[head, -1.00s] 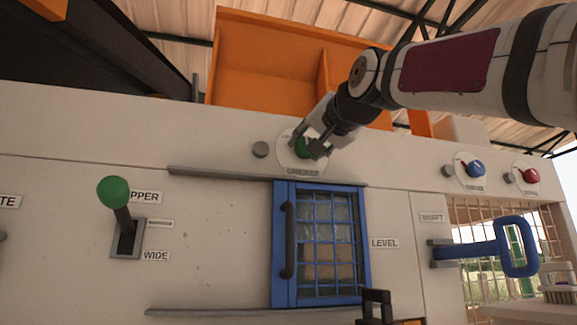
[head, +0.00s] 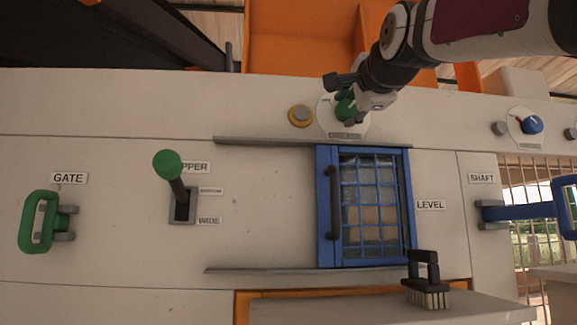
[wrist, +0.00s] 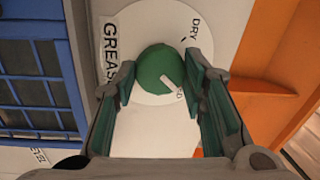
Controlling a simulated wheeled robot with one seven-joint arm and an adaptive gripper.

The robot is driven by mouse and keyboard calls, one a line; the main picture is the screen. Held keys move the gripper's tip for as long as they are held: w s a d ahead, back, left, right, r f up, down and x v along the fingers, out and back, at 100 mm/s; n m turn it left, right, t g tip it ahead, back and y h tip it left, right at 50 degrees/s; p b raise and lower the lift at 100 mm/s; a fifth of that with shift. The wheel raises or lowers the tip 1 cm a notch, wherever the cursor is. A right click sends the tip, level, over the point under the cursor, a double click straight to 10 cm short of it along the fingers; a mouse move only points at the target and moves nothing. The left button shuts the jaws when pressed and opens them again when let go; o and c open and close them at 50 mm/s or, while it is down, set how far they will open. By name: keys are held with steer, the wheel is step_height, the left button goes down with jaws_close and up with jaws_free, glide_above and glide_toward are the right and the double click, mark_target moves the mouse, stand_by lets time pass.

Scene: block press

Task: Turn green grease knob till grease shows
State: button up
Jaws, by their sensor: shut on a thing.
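The green grease knob (head: 344,107) sits on a round white dial (head: 328,127) on the pale machine panel. In the wrist view the knob (wrist: 163,72) has a white pointer mark aimed down and right, at a partly hidden label. The dial also reads "DRY" and "GREASE". My gripper (head: 347,94) is shut on the knob, one finger on each side; its fingers also flank the knob in the wrist view (wrist: 166,80). A yellow-orange ring of grease (head: 291,118) shows around the grey fitting (head: 301,115) left of the dial.
Below is a blue barred door (head: 325,215) with a dark handle, between two rails. A green-topped lever (head: 167,165) and green gate handle (head: 27,236) are at left. A brush (head: 427,298) stands on a ledge below. A blue knob (head: 533,124) is at right.

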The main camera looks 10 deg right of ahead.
steer(key=shift+f+m, duration=0.1)
steer(key=shift+m, duration=0.4)
steer(key=o, duration=1.2)
steer(key=shift+c, duration=0.2)
steer(key=s+f, duration=0.1)
steer(key=s, duration=1.1)
steer(key=shift+a, duration=0.1)
